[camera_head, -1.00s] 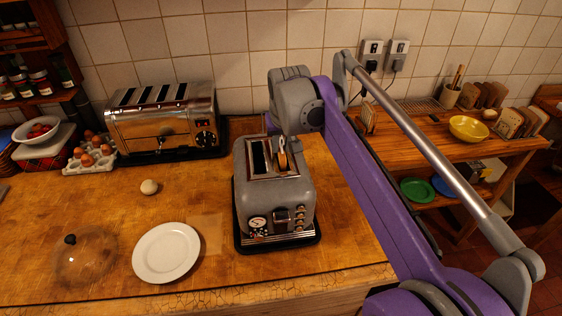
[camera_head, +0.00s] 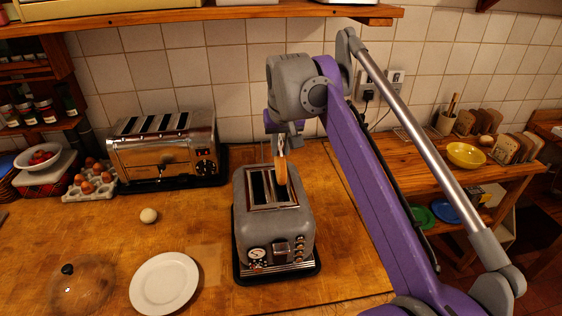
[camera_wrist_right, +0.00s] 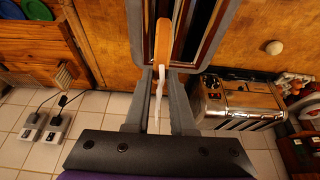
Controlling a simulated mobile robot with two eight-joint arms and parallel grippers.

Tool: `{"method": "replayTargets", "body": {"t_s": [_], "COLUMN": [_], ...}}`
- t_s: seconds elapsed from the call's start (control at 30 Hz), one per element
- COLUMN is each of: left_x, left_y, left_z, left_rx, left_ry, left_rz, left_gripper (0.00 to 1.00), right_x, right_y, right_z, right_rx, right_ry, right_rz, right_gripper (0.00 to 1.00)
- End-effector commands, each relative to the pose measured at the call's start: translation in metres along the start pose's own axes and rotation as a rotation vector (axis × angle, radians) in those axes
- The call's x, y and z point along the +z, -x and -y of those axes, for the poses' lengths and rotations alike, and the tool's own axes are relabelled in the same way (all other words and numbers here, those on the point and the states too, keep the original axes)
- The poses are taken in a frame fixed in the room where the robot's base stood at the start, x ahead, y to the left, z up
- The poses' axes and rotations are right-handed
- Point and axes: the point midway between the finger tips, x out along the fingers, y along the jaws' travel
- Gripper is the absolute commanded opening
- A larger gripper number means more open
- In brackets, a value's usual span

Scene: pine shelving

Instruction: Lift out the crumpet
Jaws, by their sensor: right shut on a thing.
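The left slot looks empty. My left gripper is not in view.
A white plate (camera_head: 164,283) lies left of the toaster, with a glass dome (camera_head: 83,290) beside it. An egg (camera_head: 148,215) sits behind the plate. A chrome toaster (camera_head: 163,150) stands at the back left. A wooden shelf (camera_head: 210,14) overhangs the wall.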

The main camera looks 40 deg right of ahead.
Motion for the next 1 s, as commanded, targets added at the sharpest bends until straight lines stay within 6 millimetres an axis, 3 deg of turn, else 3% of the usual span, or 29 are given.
{"method": "replayTargets", "body": {"t_s": [0.13,0.57,1.0], "left_x": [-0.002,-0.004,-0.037], "left_y": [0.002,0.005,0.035], "left_z": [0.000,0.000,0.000], "left_rx": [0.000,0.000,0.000], "left_ry": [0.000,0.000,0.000], "left_rz": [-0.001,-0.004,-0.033], "left_gripper": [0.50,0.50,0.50], "right_x": [-0.004,-0.006,-0.023], "right_y": [0.011,0.015,0.054], "right_z": [0.000,0.000,0.000], "right_rx": [0.000,0.000,-0.002], "right_ry": [0.000,-0.001,-0.001], "right_rz": [0.000,0.000,-0.003], "right_gripper": [0.00,0.00,0.00]}}
